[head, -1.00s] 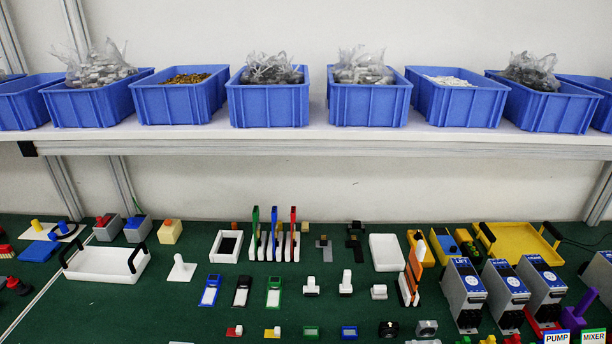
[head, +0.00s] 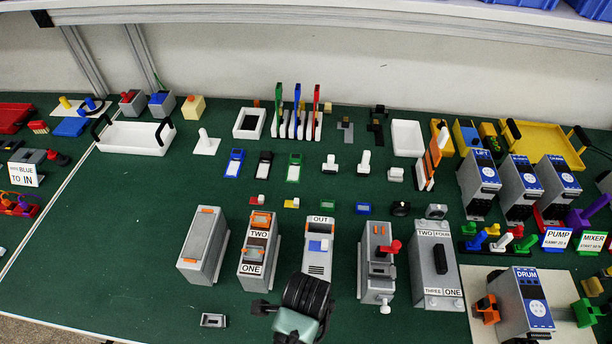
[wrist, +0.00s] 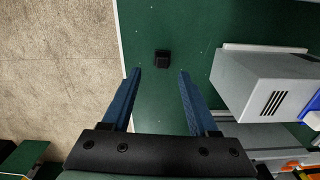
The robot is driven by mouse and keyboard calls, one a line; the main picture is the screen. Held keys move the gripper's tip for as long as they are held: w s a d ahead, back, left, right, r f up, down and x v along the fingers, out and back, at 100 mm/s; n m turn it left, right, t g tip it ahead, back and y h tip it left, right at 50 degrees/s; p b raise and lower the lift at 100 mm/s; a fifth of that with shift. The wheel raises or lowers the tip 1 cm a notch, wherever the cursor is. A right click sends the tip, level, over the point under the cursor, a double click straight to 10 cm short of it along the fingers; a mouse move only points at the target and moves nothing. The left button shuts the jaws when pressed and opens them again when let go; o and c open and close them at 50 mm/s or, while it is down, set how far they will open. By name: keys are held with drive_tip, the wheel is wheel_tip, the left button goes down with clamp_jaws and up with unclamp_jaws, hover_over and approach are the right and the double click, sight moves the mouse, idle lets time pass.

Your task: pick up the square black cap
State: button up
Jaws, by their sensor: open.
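The square black cap (wrist: 162,59) is a small dark block on the green mat in the wrist view. It lies close to the mat's edge, just ahead of the space between my fingertips. My gripper (wrist: 159,73) is open and empty, with one blue finger either side of the line to the cap. It is apart from the cap. In the head view, my arm reaches in at the bottom centre. A small piece with a pale rim and dark middle (head: 212,320) lies left of it there; I cannot tell surely whether this is the cap.
A grey vented box (wrist: 265,85) stands right of the cap in the wrist view. In the head view, a row of upright boxes, including a grey one (head: 203,245), stands behind my arm. The green mat (head: 110,240) is clear at the left. Pale floor (wrist: 60,70) lies past its edge.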

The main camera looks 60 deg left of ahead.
drive_tip(key=shift+a+f+p, duration=0.2)
drive_tip(key=shift+f+p, duration=0.15)
drive_tip(key=shift+f, duration=2.1)
clamp_jaws()
